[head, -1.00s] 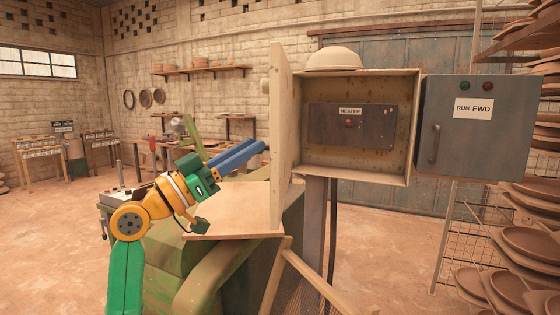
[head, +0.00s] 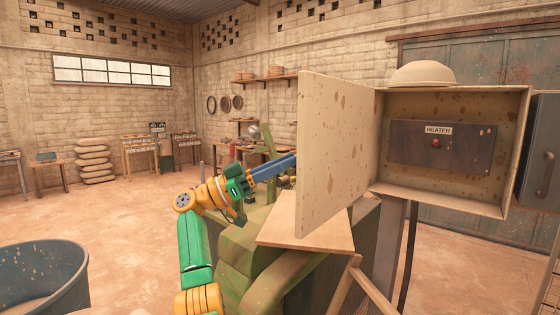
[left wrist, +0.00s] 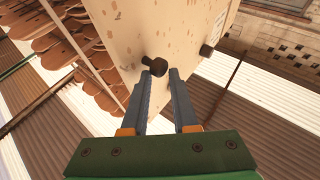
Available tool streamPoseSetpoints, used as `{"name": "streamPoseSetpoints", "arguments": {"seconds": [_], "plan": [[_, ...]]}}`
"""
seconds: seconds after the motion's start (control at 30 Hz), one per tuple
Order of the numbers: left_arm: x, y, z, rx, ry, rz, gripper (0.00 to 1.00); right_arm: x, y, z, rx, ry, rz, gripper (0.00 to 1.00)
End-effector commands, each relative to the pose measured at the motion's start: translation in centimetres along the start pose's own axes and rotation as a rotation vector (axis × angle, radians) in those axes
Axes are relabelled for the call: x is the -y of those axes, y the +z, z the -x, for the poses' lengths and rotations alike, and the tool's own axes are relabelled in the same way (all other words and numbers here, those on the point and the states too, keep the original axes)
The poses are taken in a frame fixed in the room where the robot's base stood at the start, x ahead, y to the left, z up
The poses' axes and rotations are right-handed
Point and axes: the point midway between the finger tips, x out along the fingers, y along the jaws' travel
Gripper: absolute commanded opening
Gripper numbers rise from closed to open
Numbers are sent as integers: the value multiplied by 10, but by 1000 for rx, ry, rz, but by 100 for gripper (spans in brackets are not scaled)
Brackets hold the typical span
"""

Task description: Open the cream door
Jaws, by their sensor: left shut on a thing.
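The cream door (head: 336,145) stands swung wide to the left of its cream cabinet (head: 400,112), with its speckled inner face toward me. In the left wrist view the door's face (left wrist: 150,25) carries a dark round knob (left wrist: 156,65) and a second dark knob (left wrist: 206,50). My left gripper (left wrist: 161,75) is shut on the first knob. In the head view its blue fingers (head: 275,168) reach behind the door, which hides their tips and the knob. My right gripper is not in view.
Inside the cabinet is a dark panel (head: 470,143) labelled HEATER. A grey box (head: 545,165) adjoins on the right. A cream dome (head: 423,74) sits on top. A wooden board (head: 285,230) lies below the door. A large grey tub (head: 40,275) stands at lower left. The floor at left is open.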

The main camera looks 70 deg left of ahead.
Motion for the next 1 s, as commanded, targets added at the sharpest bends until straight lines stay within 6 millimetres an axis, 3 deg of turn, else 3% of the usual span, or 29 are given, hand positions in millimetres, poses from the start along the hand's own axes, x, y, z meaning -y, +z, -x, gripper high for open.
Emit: {"name": "streamPoseSetpoints", "arguments": {"seconds": [0.2, 0.23, 0.33, 1.0], "plan": [[2, 3, 0, 8, -6, 3, 0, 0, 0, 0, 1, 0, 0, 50], [2, 3, -1, 8, -6, 3, 32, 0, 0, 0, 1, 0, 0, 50], [1, 3, 0, 9, -5, 4, 58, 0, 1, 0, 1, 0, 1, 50], [1, 4, 0, 10, -4, 4, 58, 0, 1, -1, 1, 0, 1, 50]]}}
